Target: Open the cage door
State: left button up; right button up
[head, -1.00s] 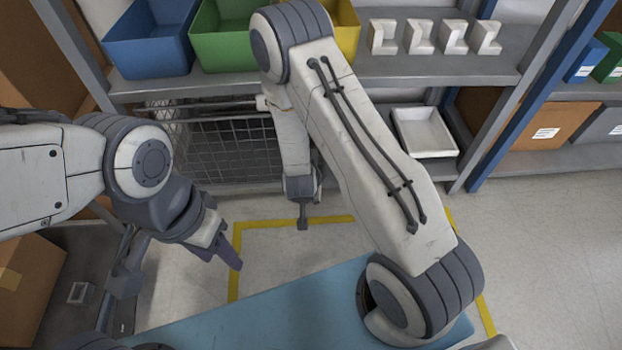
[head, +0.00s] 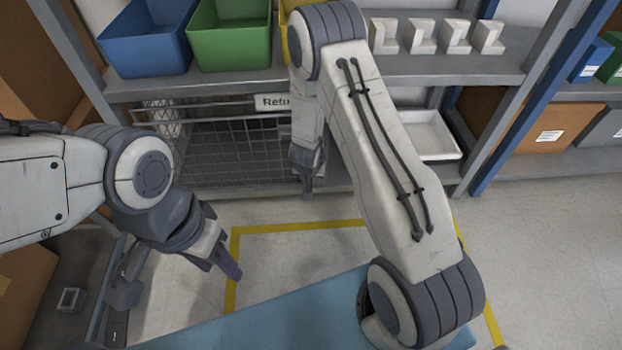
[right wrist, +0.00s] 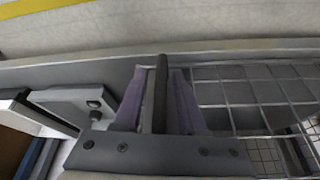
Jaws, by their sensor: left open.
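The wire-mesh cage (head: 225,150) stands on the lower shelf, with its front mesh facing me. My right arm covers its right end. My right gripper (head: 307,185) points down at that end in the head view. In the right wrist view, the purple fingers of my right gripper (right wrist: 160,95) stand on either side of a dark upright bar (right wrist: 160,85), close to it. I cannot tell whether they press on it. Mesh (right wrist: 250,100) lies to the right of the fingers. My left gripper (head: 225,262) is open and empty, low at the left, away from the cage.
Blue (head: 150,40) and green (head: 232,40) bins stand on the shelf above the cage. A white tray (head: 432,130) sits right of the cage. The floor before the shelf is clear, marked with yellow tape (head: 290,227).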

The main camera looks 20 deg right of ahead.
grip_shut()
dwell(1.2)
